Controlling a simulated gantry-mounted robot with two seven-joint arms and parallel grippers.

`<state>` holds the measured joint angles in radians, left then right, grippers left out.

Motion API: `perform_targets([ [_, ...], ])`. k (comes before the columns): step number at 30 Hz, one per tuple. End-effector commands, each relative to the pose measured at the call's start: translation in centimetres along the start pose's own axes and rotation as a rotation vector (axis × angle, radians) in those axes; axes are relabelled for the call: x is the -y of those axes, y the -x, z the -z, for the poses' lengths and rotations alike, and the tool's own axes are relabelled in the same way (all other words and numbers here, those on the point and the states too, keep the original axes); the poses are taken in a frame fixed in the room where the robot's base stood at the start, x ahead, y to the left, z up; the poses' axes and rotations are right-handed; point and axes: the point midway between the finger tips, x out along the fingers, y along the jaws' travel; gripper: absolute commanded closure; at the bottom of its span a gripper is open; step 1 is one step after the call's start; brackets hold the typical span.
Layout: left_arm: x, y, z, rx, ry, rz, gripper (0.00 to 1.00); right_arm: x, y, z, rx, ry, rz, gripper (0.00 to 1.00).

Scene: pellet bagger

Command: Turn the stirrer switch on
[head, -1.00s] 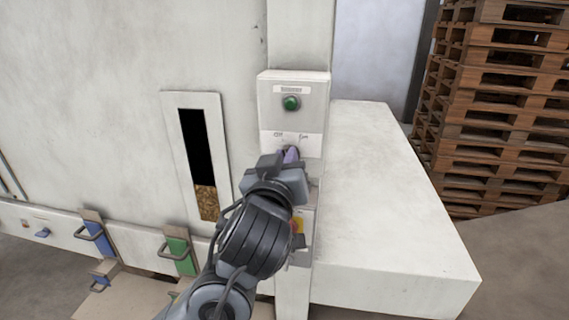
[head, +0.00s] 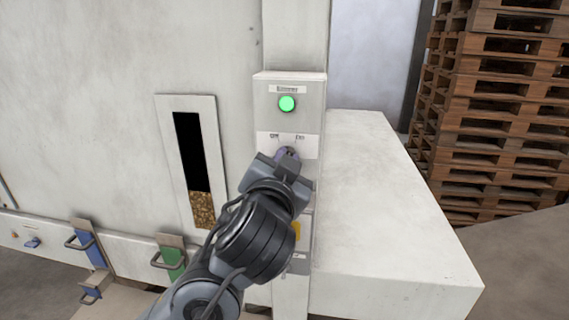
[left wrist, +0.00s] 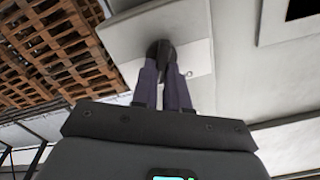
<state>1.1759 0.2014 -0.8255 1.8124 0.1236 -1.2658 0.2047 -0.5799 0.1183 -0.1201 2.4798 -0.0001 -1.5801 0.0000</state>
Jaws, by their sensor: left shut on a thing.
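The stirrer switch box (head: 313,98) is a pale panel on the machine's post, with a small label at the top. Its green lamp (head: 286,103) is lit bright. Off and On marks show on a white plate (head: 312,146) below the lamp. My left gripper (head: 288,154) is at the switch just under those marks and covers most of it in the head view. In the left wrist view its fingers (left wrist: 163,78) are shut on the dark switch knob (left wrist: 160,50). My right gripper is not in view.
A tall stack of wooden pallets (head: 495,110) stands at the right. A wide white block (head: 390,220) juts out beside the box. A sight window (head: 188,150) with pellets is to the left. Blue (head: 92,250) and green (head: 171,262) handled slides sit lower left.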

Motion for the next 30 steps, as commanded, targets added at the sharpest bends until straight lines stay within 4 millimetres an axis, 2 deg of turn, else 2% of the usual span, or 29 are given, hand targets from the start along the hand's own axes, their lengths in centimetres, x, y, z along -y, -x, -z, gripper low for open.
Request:
perform_targets([
  [18, -0.02, 0.05, 0.12, -0.003, -0.044, 0.0, 1.0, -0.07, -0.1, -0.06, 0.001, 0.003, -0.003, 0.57],
  [19, -0.02, 0.05, 0.12, -0.003, -0.044, 0.0, 0.82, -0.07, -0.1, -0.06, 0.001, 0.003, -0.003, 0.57],
  [23, -0.03, 0.04, 0.09, -0.002, -0.043, 0.0, 0.62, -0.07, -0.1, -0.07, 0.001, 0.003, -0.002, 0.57],
  [30, -0.04, 0.02, 0.04, -0.001, -0.042, 0.0, 0.61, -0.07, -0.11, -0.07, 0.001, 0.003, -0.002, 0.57],
])
